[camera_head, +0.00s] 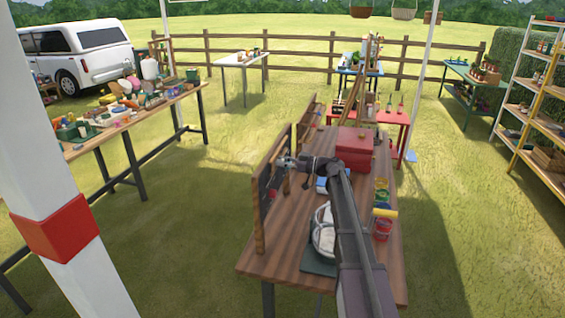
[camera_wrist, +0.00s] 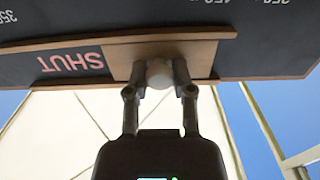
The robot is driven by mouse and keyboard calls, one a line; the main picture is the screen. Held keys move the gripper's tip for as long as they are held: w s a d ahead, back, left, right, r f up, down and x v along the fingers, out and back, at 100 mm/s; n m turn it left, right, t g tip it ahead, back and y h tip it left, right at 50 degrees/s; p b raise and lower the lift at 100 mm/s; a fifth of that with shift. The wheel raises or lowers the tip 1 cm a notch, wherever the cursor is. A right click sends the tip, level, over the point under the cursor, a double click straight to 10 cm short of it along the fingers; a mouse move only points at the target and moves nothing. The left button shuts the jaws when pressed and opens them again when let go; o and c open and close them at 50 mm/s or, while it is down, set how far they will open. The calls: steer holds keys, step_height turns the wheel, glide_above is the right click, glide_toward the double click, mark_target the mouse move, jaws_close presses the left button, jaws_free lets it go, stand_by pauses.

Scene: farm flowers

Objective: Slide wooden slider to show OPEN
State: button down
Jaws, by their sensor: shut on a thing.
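The dark board (camera_head: 264,196) stands upright along the left edge of the wooden table, seen nearly edge-on in the head view. In the wrist view the board (camera_wrist: 30,50) appears upside down, with the word SHUT (camera_wrist: 69,62) in red showing beside the wooden slider (camera_wrist: 203,60). The slider sits between wooden rails and carries a pale round knob (camera_wrist: 159,71). My gripper (camera_wrist: 159,86) has its two fingers closed on either side of this knob. In the head view my gripper (camera_head: 275,185) is at the board's face. The word OPEN is not visible.
A red box (camera_head: 355,149) stands on the wooden table (camera_head: 285,252) behind my arm. The table's front left is bare.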

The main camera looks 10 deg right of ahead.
mark_target(282, 148)
steer(key=w+d, duration=0.1)
steer(key=w, duration=0.2)
steer(key=w+d, duration=0.2)
steer(key=w, duration=0.1)
steer(key=w+d, duration=0.1)
steer(key=w, duration=0.2)
steer(key=shift+d+r, duration=0.1)
steer(key=shift+d, duration=0.2)
steer(key=shift+w, duration=0.1)
steer(key=shift+c, duration=2.3)
jaws_free()
steer(key=shift+s+d, duration=0.3)
steer(key=shift+d, duration=0.1)
steer(key=v, duration=1.1)
